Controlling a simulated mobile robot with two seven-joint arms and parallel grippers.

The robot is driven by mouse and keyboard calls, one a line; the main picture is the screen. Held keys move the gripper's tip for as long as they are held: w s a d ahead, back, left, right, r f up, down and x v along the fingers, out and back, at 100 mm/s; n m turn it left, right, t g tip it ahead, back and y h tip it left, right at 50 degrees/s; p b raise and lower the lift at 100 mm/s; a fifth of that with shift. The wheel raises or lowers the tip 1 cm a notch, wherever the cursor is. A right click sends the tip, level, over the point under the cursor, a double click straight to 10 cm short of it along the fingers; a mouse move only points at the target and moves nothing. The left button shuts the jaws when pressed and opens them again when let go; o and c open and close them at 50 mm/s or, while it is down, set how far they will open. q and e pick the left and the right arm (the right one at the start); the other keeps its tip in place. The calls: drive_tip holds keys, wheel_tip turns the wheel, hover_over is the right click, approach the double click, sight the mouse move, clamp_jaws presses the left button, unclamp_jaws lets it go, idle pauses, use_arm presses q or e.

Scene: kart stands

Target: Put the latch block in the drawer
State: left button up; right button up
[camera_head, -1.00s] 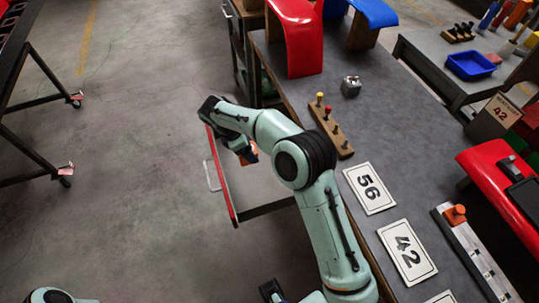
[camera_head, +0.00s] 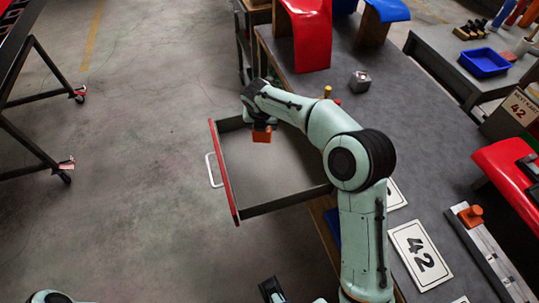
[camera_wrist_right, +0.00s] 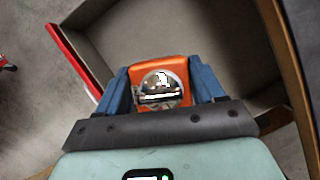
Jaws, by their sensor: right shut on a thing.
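The drawer (camera_head: 290,201) is pulled out from the bench, with a red front and a pale handle on the left. The visible part of its inside is empty; my arm hides some of it.
Another orange piece (camera_head: 470,215) sits on a rail at the right. Open floor lies left of the drawer.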

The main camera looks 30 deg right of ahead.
sight(259, 138)
use_arm(q)
drive_tip(key=f+b, duration=0.1)
drive_tip(key=w+f+b, duration=0.1)
drive_tip(key=b, duration=0.1)
drive_tip(key=shift+w+f, duration=0.15)
drive_tip(key=shift+f, duration=0.2)
use_arm(e)
wheel_tip(259, 138, down, 16)
drive_tip(key=shift+r, duration=0.2)
drive_tip(key=o, duration=1.2)
drive_tip(key=shift+f, duration=0.15)
use_arm(q)
drive_tip(key=shift+s+r+p, duration=0.45)
drive_tip(key=shift+r+p, duration=0.4)
drive_tip(key=shift+p, duration=0.2)
use_arm(e)
drive_tip(key=v, duration=1.2)
drive_tip(key=shift+w+r, duration=0.1)
drive_tip(key=shift+r, duration=0.1)
